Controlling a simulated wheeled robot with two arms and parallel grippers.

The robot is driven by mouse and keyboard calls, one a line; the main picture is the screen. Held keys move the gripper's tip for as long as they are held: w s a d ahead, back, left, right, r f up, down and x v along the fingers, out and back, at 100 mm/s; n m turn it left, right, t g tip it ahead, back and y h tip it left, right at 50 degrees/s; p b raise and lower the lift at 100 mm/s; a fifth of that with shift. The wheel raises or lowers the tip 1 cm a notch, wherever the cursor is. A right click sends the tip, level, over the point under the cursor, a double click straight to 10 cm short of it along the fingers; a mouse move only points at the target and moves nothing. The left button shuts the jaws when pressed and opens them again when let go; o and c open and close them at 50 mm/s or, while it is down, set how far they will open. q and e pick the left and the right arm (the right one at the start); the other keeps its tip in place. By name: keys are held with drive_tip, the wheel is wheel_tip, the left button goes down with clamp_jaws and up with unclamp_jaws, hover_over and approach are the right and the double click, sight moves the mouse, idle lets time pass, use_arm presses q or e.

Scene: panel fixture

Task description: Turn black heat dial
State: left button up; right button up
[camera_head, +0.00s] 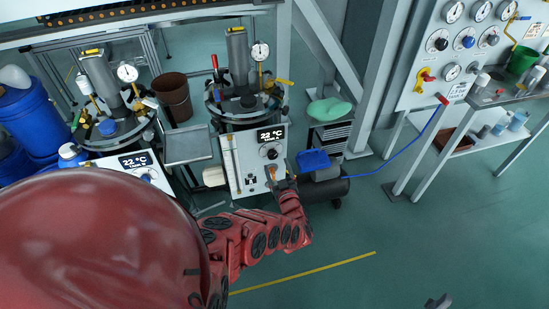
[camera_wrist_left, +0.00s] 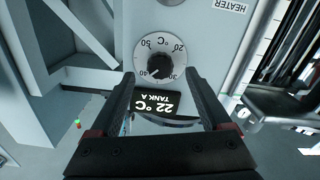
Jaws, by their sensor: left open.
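My left gripper (camera_head: 275,174) is just below the dial in the head view. In the left wrist view, my left gripper (camera_wrist_left: 160,74) is open and empty, its two dark fingers to either side of the dial and not visibly touching it. A grey shape (camera_head: 438,301) at the bottom edge looks like the tip of my right gripper; its jaws are unclear.
The black TANK A display (camera_wrist_left: 157,103) sits beside the dial, between the fingers in the wrist view. A similar tank unit (camera_head: 110,130) stands to the left. The green floor in front is clear.

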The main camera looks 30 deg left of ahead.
use_arm(q)
drive_tip(key=p+v, duration=0.1)
drive_tip(key=v, duration=1.1)
drive_tip(key=shift+s+d, duration=0.25)
drive_tip(key=shift+s, duration=0.05)
